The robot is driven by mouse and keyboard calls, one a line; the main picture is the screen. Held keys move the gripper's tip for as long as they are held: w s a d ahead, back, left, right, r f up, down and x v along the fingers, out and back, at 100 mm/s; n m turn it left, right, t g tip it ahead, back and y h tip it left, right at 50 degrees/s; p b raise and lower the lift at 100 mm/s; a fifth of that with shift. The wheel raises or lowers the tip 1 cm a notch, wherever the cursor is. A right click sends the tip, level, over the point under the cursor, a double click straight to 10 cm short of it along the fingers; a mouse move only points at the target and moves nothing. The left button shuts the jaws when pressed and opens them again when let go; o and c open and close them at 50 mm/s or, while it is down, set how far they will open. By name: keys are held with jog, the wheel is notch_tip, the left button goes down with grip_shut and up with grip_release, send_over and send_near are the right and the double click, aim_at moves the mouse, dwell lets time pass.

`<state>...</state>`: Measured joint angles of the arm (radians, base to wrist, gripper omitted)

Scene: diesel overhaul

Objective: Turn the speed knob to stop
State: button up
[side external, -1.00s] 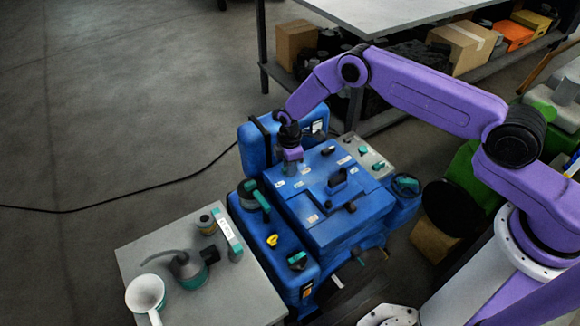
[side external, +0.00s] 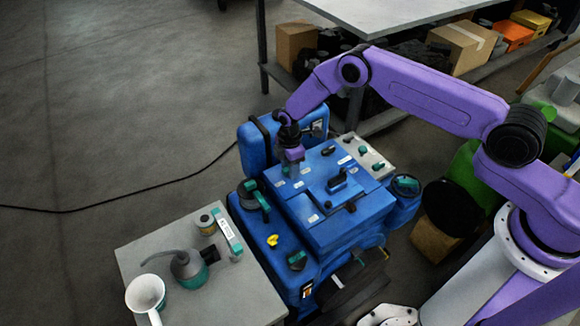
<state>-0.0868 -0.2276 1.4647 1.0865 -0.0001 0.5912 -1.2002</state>
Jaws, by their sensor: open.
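A blue diesel engine (side external: 325,222) stands in the middle. My gripper (side external: 292,170) points down over the far left part of its top and is open, with nothing visible between its fingers. A grey panel (side external: 352,146) at the engine's far right carries small black and teal knobs (side external: 364,149). Black knobs also stand on the blue top, one near the middle (side external: 337,181). I cannot tell which of these is the speed knob, or read the small white labels. The surface right under my gripper is partly hidden.
A grey side table (side external: 205,300) at the lower left holds an oil can (side external: 188,268), a white funnel (side external: 145,292) and a small jar (side external: 205,224). A workbench (side external: 375,14) stands behind. A black cable (side external: 130,195) crosses the open floor at left.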

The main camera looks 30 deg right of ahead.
jog(key=shift+r, duration=0.1)
jog(key=shift+r, duration=2.65)
jog(key=shift+r, duration=2)
